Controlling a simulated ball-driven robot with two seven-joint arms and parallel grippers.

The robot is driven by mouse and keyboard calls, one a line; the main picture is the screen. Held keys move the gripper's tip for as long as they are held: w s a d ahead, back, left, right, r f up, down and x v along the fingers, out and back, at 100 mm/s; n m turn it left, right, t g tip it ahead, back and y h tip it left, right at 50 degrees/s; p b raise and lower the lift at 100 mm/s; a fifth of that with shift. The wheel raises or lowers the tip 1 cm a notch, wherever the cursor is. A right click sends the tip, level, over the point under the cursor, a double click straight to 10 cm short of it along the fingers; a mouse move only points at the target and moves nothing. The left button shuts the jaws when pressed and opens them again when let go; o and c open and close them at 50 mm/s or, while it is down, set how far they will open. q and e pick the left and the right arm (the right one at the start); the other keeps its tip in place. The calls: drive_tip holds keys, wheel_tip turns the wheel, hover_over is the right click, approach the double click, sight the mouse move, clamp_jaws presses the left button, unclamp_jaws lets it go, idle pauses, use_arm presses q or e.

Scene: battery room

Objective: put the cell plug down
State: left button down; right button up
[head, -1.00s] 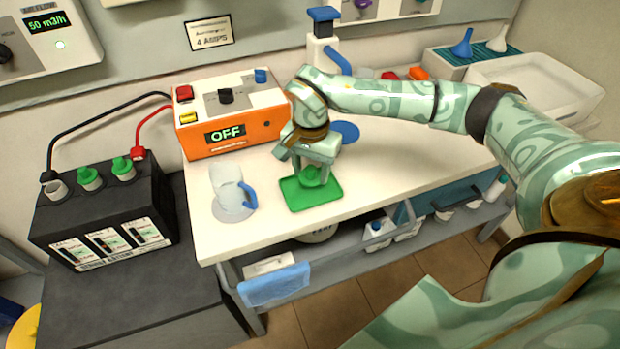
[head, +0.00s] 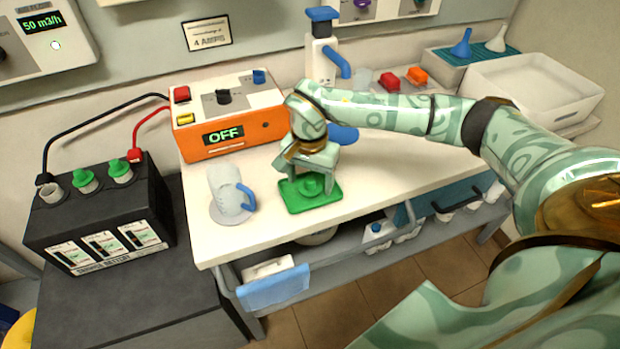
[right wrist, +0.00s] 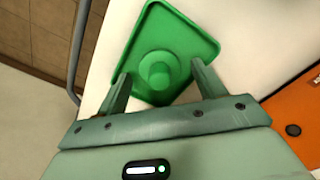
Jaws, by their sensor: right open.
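The green cell plug (head: 311,185) stands upright on the green tray (head: 328,200) near the bench's front edge. My right gripper (head: 309,187) is open just above the tray, with its fingers on either side of the plug. In the right wrist view, the plug (right wrist: 158,72) stands on the tray (right wrist: 196,38), and gaps show between it and both fingers of the gripper (right wrist: 160,82). The black battery (head: 105,215) at the left has one open cell (head: 51,192) and green plugs on its other two cells. My left gripper is out of view.
A clear jug with a blue handle (head: 228,190) stands left of the tray. The orange charger (head: 228,122), reading OFF, is behind it. A white bottle with a blue top (head: 322,55) stands at the back. The bench front (head: 220,240) is bare.

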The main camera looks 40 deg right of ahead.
sight(310, 179)
wheel_tip(310, 179, up, 12)
drive_tip(key=p, duration=0.3)
drive_tip(key=shift+f, duration=0.2)
